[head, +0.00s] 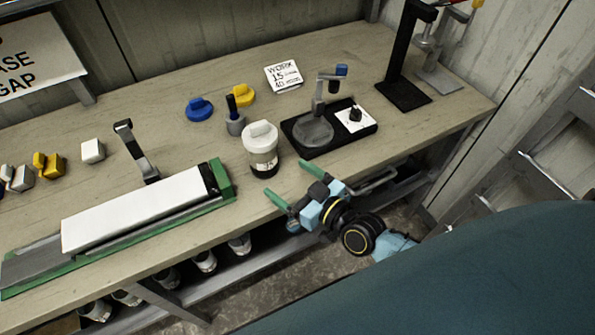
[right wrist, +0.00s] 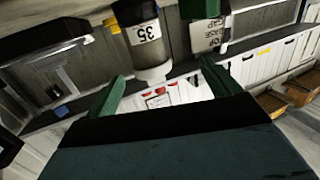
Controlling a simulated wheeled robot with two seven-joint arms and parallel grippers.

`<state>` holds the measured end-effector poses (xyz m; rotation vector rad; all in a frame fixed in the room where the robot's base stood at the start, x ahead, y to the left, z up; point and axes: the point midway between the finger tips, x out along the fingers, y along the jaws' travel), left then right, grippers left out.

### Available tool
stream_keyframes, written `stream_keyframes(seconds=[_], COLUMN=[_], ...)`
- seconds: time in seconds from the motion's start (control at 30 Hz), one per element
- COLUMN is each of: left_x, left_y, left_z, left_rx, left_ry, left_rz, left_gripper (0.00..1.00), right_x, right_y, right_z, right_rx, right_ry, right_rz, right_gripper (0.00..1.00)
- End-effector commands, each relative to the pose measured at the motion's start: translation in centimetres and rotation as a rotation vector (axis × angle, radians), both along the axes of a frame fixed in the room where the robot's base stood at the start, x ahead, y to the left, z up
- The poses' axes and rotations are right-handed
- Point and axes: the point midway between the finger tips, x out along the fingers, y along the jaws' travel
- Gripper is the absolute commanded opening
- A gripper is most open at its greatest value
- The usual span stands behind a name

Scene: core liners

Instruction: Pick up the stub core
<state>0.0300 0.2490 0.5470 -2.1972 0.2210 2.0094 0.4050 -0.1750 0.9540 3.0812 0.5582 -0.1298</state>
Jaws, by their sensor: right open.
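A short upright cylinder with a white cap, a dark base and a printed label looks like the stub core (head: 261,152). It stands on the bench near the front edge, right of the long white liner. In the right wrist view it (right wrist: 146,38) shows at the top with "35" on its label. My right gripper (head: 289,180) is open and empty at the bench's front edge, its two green fingers pointing toward the cylinder and apart from it. The green fingers (right wrist: 163,74) also show in the right wrist view, below the cylinder. My left gripper is not in view.
A long white liner (head: 135,208) lies in a green-edged cradle at left. A black tray (head: 345,138) with a small stand is right of the cylinder. Blue (head: 200,109) and yellow (head: 242,95) caps lie behind it. A lower shelf under the bench holds several capped cylinders.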

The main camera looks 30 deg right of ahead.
Motion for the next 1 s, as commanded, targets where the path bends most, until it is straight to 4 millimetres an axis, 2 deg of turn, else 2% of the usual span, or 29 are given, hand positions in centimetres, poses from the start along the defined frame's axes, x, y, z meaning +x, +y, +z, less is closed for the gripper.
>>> stream_keyframes(seconds=[0.2, 0.63, 0.77, 1.0], left_x=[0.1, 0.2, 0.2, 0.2], left_y=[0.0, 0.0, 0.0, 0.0], left_z=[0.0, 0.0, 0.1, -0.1], left_rx=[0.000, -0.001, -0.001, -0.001], left_ry=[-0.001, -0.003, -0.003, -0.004], left_rz=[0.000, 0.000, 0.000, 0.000], left_gripper=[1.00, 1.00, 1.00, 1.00], right_x=[0.9, 1.4, 2.9, 7.4], right_y=[-1.6, -1.6, -1.1, 0.3], right_z=[0.8, 0.8, 0.9, 0.9], right_rx=[0.019, 0.021, 0.020, 0.020], right_ry=[-0.079, -0.081, -0.084, -0.084], right_rz=[-0.061, -0.064, -0.063, -0.063], right_gripper=[0.89, 0.89, 0.89, 0.89])
